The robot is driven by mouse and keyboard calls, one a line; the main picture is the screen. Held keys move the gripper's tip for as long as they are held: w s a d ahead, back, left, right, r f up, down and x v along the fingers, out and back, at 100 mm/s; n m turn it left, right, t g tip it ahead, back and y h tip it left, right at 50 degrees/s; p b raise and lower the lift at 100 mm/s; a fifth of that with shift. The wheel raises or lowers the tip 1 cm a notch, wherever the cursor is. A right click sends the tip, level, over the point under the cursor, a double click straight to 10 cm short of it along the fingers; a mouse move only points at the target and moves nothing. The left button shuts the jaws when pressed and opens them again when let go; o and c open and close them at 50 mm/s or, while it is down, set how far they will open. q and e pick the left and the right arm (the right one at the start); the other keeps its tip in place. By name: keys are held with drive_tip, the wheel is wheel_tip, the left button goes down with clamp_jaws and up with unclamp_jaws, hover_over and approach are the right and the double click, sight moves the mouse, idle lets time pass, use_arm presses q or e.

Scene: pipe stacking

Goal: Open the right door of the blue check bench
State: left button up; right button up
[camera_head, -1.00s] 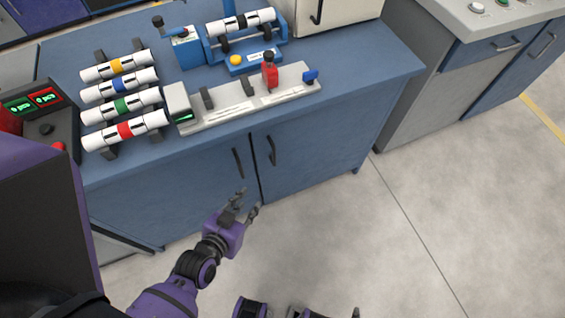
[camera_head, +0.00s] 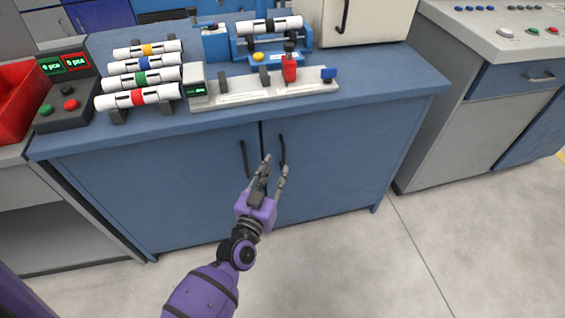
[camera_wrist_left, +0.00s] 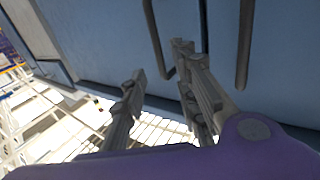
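The blue check bench (camera_head: 75,185) stands ahead with two closed doors. The right door (camera_head: 335,160) has a dark vertical handle (camera_head: 281,147) near the centre seam. The left door (camera_head: 180,180) has a matching handle (camera_head: 243,158). My left gripper (camera_head: 275,165) is open in front of the seam, its fingertips overlapping the lower part of the right door's handle in the head view. The left wrist view shows the open fingers (camera_wrist_left: 160,70) by two handles, one appearing between the fingertips. Contact cannot be told. My right gripper is out of view.
On the bench top are a rack of banded white pipes (camera_head: 145,75), a grey fixture (camera_head: 250,88) with a red clamp, and a blue stand (camera_head: 270,45). A red bin (camera_head: 18,100) is at left. Floor (camera_head: 330,260) before the right door is clear.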

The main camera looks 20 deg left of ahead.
sight(283, 156)
use_arm(q)
drive_tip(key=w, duration=0.7)
drive_tip(key=shift+w+b, duration=0.15)
drive_tip(key=shift+b, duration=0.25)
drive_tip(key=shift+c, duration=0.4)
clamp_jaws()
